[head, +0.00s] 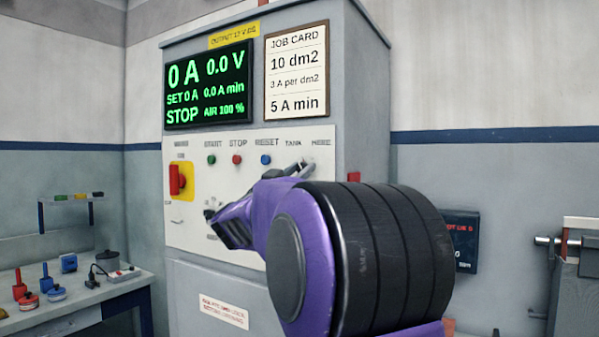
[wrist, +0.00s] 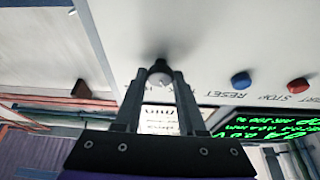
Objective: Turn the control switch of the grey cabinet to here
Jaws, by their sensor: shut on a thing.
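The grey cabinet (head: 362,125) fills the middle of the head view. Its control switch (wrist: 158,76) is a small dark round knob below the TANK and HERE labels (head: 307,143). My gripper (wrist: 160,72) is shut on the knob, one finger on each side. In the head view, my gripper (head: 300,167) reaches the panel under those labels, and the fingers and my arm partly cover the knob. I cannot tell which label the switch points to.
The panel also has a blue RESET button (head: 266,159), a red STOP button (head: 237,160), a green START button (head: 211,160) and a red-and-yellow main switch (head: 177,180). The display (head: 208,86) reads 0 A, STOP. A bench (head: 90,307) with small items stands at left.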

